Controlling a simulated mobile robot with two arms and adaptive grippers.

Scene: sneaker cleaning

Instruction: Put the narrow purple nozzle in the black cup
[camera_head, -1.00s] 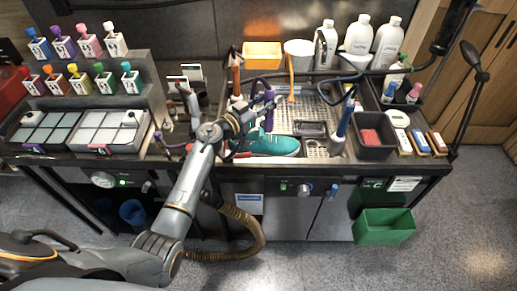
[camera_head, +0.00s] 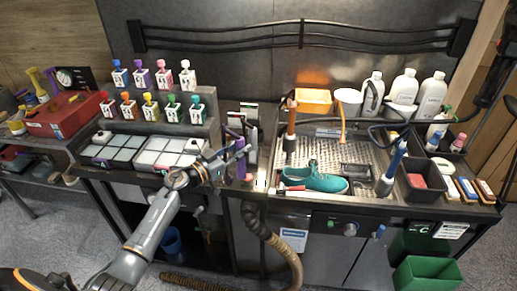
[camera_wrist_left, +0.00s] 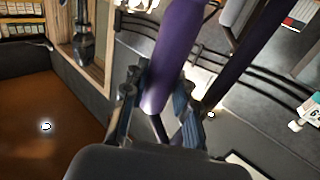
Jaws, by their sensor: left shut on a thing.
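The narrow purple nozzle (camera_head: 240,158) is upright in my left gripper (camera_head: 226,164), left of the sink in the head view. In the left wrist view the purple nozzle (camera_wrist_left: 176,48) shows large, between the two fingers of my left gripper (camera_wrist_left: 160,92), which are shut on it. A second dark purple length (camera_wrist_left: 247,62) shows beside it there. I cannot make out the black cup clearly; the gripper and the crowded counter behind it may hide it. My right gripper is not in view.
A teal sneaker (camera_head: 316,180) lies in the sink (camera_head: 330,148). Small bottles with coloured caps stand on a stepped rack (camera_head: 160,125) at the left. A black bin (camera_head: 422,192) and large white bottles (camera_head: 404,90) stand at the right. A brown hose (camera_head: 283,245) hangs in front.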

